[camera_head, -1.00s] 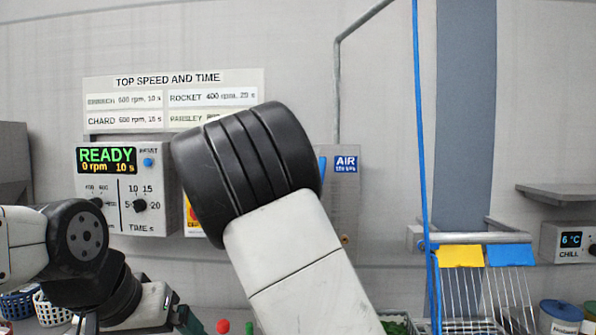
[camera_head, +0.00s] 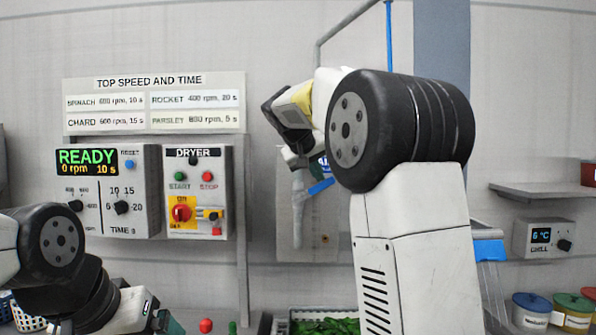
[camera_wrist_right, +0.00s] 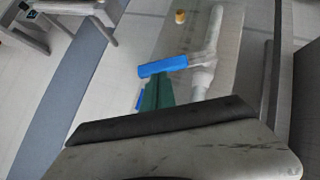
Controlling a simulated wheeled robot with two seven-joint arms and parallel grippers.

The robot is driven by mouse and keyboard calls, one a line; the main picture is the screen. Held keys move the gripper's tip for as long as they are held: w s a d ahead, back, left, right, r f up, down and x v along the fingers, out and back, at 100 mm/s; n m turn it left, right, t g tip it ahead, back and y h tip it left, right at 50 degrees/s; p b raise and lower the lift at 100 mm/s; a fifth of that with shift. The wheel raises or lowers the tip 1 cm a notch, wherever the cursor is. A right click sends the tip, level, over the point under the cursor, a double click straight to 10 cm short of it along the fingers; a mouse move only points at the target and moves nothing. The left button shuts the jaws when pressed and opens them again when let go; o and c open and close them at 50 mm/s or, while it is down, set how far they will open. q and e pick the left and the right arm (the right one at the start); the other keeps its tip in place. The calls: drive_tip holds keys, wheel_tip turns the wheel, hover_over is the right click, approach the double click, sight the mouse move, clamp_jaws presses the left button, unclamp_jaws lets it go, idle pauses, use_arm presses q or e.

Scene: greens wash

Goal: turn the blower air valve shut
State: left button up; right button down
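The blower air valve is a blue lever (camera_head: 321,187) on a grey pipe (camera_head: 299,210), mounted on a grey panel right of the dryer box. In the right wrist view the lever (camera_wrist_right: 162,66) lies roughly across the pale pipe (camera_wrist_right: 203,75). My right gripper's green fingers (camera_wrist_right: 158,92) are together, with their tips at the lever; I cannot tell whether they touch it. In the head view my right arm hides part of the panel and the AIR sign. My left gripper (camera_head: 168,322) is low at the left, partly cut off, its opening unclear.
The dryer box (camera_head: 197,190), with buttons and a red and yellow switch, hangs left of the valve. A spinner control box (camera_head: 108,190) reads READY. A tray of greens (camera_head: 325,325) stands below. A chill unit (camera_head: 540,238) and lidded tubs (camera_head: 532,310) are at right.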

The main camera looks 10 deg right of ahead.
sight(328, 185)
drive_tip(key=d+f+y, duration=0.1)
drive_tip(key=d+f+m+y, duration=0.1)
drive_tip(key=shift+s+d+f+m+y, duration=0.1)
drive_tip(key=shift+s+d+m+y, duration=0.05)
drive_tip(key=shift+s+m+y, duration=0.2)
drive_tip(key=shift+w+d+f, duration=0.1)
drive_tip(key=shift+d+f, duration=0.05)
drive_tip(key=shift+f, duration=0.3)
drive_tip(key=shift+d, duration=0.1)
drive_tip(key=w+d+r+v, duration=0.1)
drive_tip(key=r+v, duration=0.1)
drive_tip(key=v, duration=1.1)
drive_tip(key=s+a+f+n+g+y, duration=0.1)
drive_tip(key=s+a+f+y, duration=0.1)
drive_tip(key=s+f, duration=1)
drive_tip(key=s+a+f+n+g+y, duration=0.1)
drive_tip(key=s+a+f+y, duration=0.2)
drive_tip(key=s+f, duration=0.9)
wheel_tip(328, 185, down, 5)
drive_tip(key=a, duration=0.2)
drive_tip(key=shift+s+a+f, duration=0.15)
drive_tip(key=shift+s+a, duration=0.15)
drive_tip(key=shift+y, duration=0.25)
